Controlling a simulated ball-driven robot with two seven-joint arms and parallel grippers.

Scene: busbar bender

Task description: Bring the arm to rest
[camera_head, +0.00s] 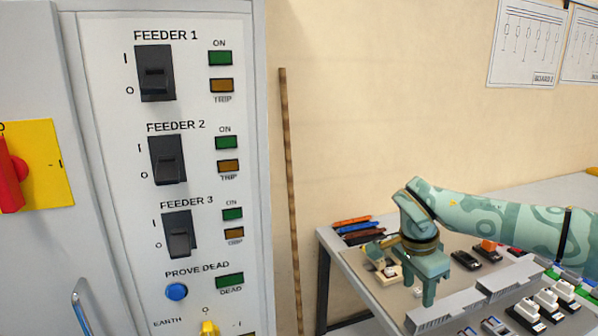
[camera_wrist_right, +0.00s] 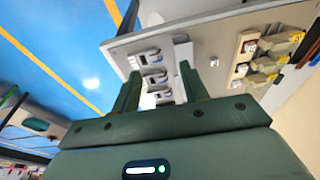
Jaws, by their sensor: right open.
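My right arm (camera_head: 490,217), green with a camouflage pattern, reaches in from the right over the workbench. Its gripper (camera_head: 421,300) points down above the bench top. In the right wrist view the two fingers of the gripper (camera_wrist_right: 160,76) stand apart with nothing held between them. Grey and white devices (camera_wrist_right: 155,76) on the bench show beyond and between the fingers. I cannot tell whether the fingertips touch anything. My left gripper is in neither view.
The workbench (camera_head: 350,262) carries coloured bars (camera_head: 355,230), a beige device (camera_head: 378,258), black devices (camera_head: 466,259) and white switches (camera_head: 548,297). A grey feeder panel (camera_head: 250,180) with three black switches stands at left. A wooden pole (camera_head: 290,180) leans by the wall.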

